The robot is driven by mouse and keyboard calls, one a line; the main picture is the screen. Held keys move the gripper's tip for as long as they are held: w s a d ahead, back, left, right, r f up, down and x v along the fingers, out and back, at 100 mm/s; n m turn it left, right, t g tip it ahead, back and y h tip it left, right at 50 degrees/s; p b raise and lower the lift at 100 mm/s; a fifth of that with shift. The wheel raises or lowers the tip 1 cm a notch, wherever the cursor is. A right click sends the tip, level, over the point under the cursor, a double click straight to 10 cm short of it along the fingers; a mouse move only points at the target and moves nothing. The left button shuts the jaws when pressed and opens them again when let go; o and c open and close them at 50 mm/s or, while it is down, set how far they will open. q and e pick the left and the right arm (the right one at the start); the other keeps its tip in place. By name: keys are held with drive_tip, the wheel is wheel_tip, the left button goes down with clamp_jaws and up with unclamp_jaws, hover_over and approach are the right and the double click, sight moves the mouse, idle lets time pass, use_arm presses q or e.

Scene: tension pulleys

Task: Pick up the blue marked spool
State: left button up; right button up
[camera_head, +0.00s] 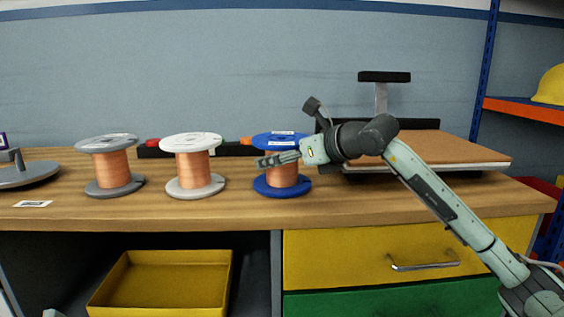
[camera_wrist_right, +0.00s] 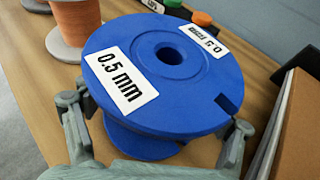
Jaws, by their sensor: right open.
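The blue spool (camera_head: 281,189) with copper wire stands upright on the wooden workbench. In the right wrist view its blue top flange (camera_wrist_right: 190,95) fills the middle, with "0.5 mm" labels and a centre hole. My right gripper (camera_head: 266,160) reaches in from the right at the height of the wire, in front of the spool. In the wrist view the fingers of my right gripper (camera_wrist_right: 158,120) are spread on either side of the spool, open, partly hidden under the flange. I cannot tell whether they touch it.
A white spool (camera_head: 195,187) and a grey spool (camera_head: 113,185) stand to the left on the workbench (camera_head: 230,212). A cardboard-coloured platform (camera_head: 450,147) with a black-topped post is close on the right. A yellow drawer (camera_head: 340,262) is below.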

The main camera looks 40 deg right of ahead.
sight(270, 134)
drive_tip(key=shift+c, duration=0.6)
drive_tip(key=c, duration=1.7)
drive_tip(key=shift+r, duration=0.1)
drive_tip(key=shift+c, duration=0.2)
drive_tip(key=shift+r, duration=0.5)
wheel_tip(270, 134, up, 5)
drive_tip(key=shift+d+f+p, duration=0.1)
drive_tip(key=shift+p, duration=0.6)
use_arm(q)
wheel_tip(270, 134, down, 9)
drive_tip(key=w+a+g+y+p, duration=0.1)
drive_tip(key=w+g+y, duration=0.1)
drive_tip(key=g, duration=0.3)
drive_tip(key=shift+w+a, duration=0.25)
use_arm(e)
drive_tip(key=shift+r, duration=2.1)
